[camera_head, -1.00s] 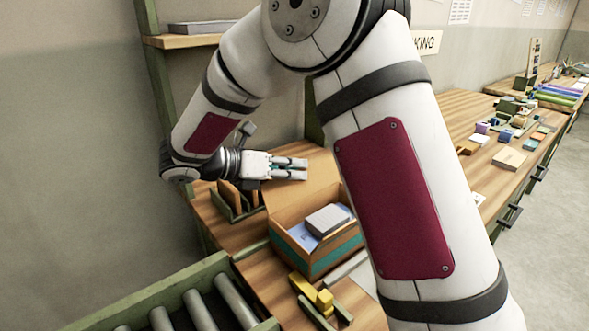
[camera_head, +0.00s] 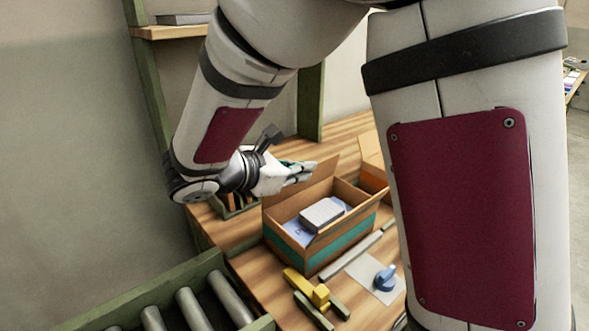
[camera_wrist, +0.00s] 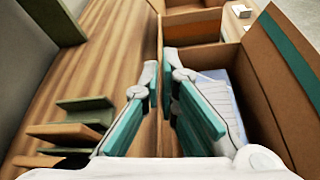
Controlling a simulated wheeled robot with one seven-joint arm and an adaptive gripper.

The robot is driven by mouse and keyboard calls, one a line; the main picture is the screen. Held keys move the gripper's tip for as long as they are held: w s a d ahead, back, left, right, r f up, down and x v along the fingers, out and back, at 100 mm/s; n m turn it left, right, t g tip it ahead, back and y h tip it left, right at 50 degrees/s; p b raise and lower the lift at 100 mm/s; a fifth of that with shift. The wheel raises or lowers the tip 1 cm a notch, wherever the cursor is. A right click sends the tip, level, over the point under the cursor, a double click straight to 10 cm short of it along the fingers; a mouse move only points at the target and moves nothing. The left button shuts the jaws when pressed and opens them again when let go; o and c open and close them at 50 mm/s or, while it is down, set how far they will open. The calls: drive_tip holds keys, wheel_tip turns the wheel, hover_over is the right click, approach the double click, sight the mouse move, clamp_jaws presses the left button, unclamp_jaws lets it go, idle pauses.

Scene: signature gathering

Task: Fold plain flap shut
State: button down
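An open cardboard box (camera_head: 328,252) with a teal band stands on the wooden bench. Inside lie a grey block (camera_head: 321,213) and a pale printed sheet (camera_head: 297,231). A plain brown flap (camera_head: 296,187) stands raised along the box's back-left side. In the wrist view, a flap with a teal stripe (camera_wrist: 287,45) stands raised on the right. My gripper (camera_head: 312,168) is at the plain flap's upper edge. In the wrist view its teal-padded fingers (camera_wrist: 161,68) are apart, with the plain flap's thin edge between them. Whether either finger touches it is unclear.
A second cardboard box (camera_head: 372,178) stands behind the first. A green rack with brown panels (camera_head: 236,203) is at the left. Yellow blocks (camera_head: 320,295), a blue-handled object (camera_head: 385,277) and a grey strip (camera_head: 350,256) lie in front. A roller conveyor (camera_head: 190,308) is at lower left.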

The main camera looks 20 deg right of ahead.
drive_tip(key=s+m+t+b, duration=0.1)
drive_tip(key=b, duration=0.1)
drive_tip(key=s+f+m+t+b, duration=0.1)
drive_tip(key=m+b, duration=0.1)
drive_tip(key=b, duration=0.1)
drive_tip(key=shift+s+d+f+b, duration=0.1)
drive_tip(key=shift+d+f+b, duration=0.2)
drive_tip(key=shift+d+b, duration=0.1)
drive_tip(key=m+b, duration=0.1)
drive_tip(key=b, duration=0.1)
drive_tip(key=s+f+t+b, duration=0.1)
drive_tip(key=b, duration=0.1)
drive_tip(key=m+b, duration=0.1)
drive_tip(key=b, duration=0.1)
drive_tip(key=shift+s+d+f+m+t, duration=0.15)
drive_tip(key=shift+s+d+m+t, duration=0.05)
drive_tip(key=shift+s+m+t, duration=0.1)
drive_tip(key=m+b, duration=0.1)
drive_tip(key=b, duration=0.1)
drive_tip(key=shift+s+d+f+b, duration=0.1)
drive_tip(key=shift+s+f+b, duration=0.1)
drive_tip(key=shift+b, duration=0.1)
drive_tip(key=shift+t, duration=0.4)
